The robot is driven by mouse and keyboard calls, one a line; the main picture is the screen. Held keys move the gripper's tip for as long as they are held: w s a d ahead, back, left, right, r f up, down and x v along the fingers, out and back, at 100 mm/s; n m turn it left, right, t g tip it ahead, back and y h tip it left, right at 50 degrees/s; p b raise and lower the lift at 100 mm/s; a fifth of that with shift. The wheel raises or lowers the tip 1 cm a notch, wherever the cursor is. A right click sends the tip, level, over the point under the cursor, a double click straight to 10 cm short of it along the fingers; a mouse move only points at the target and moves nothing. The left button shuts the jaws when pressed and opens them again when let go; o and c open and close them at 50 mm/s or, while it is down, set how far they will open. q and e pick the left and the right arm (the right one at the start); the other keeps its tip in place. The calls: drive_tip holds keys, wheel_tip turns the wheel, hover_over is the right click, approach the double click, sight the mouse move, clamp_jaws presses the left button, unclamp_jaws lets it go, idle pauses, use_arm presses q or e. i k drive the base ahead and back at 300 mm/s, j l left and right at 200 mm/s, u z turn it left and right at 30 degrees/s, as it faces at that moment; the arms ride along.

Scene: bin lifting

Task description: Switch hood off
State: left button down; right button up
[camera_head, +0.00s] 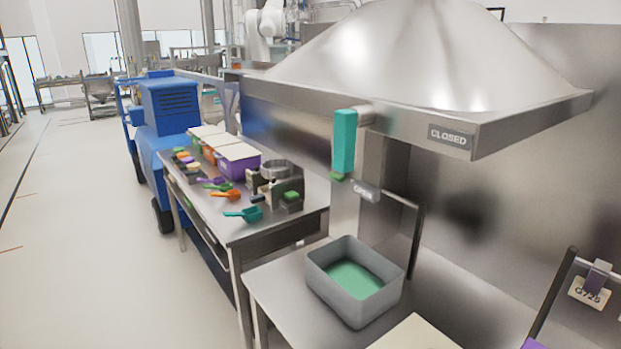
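The hood (400,55) is a large sloped metal canopy at the upper right. A teal handle (345,140) hangs straight down from a grey pivot on the hood's front edge. The "CLOSED" label (452,137) is on the hood's rim, to the right of the handle. Nothing is touching the handle. Neither of my grippers shows in the head view.
A grey bin (335,291) with green contents stands on a metal table below the handle. A second table (225,226) to the left holds scoops and boxes. A blue machine (172,105) stands behind it. The floor at left is clear.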

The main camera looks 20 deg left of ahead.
sight(339, 177)
drive_tip(key=u, duration=0.65)
drive_tip(key=i+j, duration=0.15)
drive_tip(key=j, duration=0.25)
drive_tip(key=i+j+z, duration=0.1)
drive_tip(key=j, duration=0.25)
drive_tip(key=i+j, duration=0.25)
drive_tip(key=j, duration=0.15)
drive_tip(key=z, duration=0.05)
